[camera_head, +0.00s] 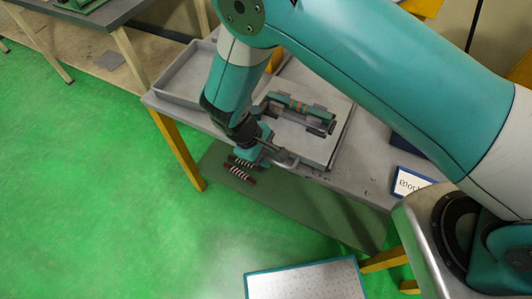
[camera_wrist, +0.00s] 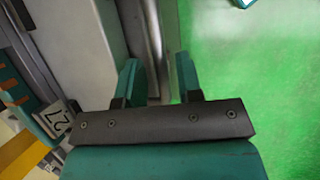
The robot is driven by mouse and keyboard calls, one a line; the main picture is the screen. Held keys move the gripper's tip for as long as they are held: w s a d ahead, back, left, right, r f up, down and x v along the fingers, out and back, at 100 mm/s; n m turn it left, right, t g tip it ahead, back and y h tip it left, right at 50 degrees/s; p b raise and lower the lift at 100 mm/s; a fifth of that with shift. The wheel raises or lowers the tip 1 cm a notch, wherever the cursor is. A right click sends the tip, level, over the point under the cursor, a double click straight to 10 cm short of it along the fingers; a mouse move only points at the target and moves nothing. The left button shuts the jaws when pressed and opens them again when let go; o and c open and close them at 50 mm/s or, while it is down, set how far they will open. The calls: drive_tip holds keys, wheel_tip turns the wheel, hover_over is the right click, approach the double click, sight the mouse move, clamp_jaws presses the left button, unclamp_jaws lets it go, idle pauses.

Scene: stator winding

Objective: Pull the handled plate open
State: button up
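The handled plate (camera_head: 318,148) is a pale grey slab at the table's front edge, with a grey bar handle (camera_head: 287,161) on its near side. My gripper (camera_head: 241,170) is at the front edge, just left of the handle in the head view. In the wrist view, my gripper's two teal fingers (camera_wrist: 157,75) stand apart, so it is open. A grey metal strip or edge runs between them; I cannot tell whether it is the handle. No grip on it shows. The pale slab surface (camera_wrist: 90,40) lies left of the fingers.
A teal and dark fixture (camera_head: 298,108) sits on the plate. A grey tray (camera_head: 180,85) is at the table's left. A "Block" sign (camera_head: 410,183) stands to the right. Green floor (camera_head: 100,200) is open in front.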

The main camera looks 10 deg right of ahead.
drive_tip(key=shift+o, duration=0.2)
drive_tip(key=b+v, duration=0.3)
drive_tip(key=v, duration=1.4)
drive_tip(key=shift+r, duration=0.25)
drive_tip(key=s+d+r+m+y, duration=0.2)
drive_tip(key=d+r+y, duration=0.2)
drive_tip(key=d+r, duration=0.65)
drive_tip(key=s+d+r+y, duration=0.2)
drive_tip(key=s+r, duration=0.1)
drive_tip(key=s, duration=0.4)
drive_tip(key=s+d+r+m+t+y, duration=0.1)
drive_tip(key=s+d+r+y, duration=0.2)
drive_tip(key=s, duration=0.3)
drive_tip(key=shift+s+d+r+m, duration=0.3)
drive_tip(key=shift+s+r, duration=0.05)
drive_tip(key=shift+r, duration=0.1)
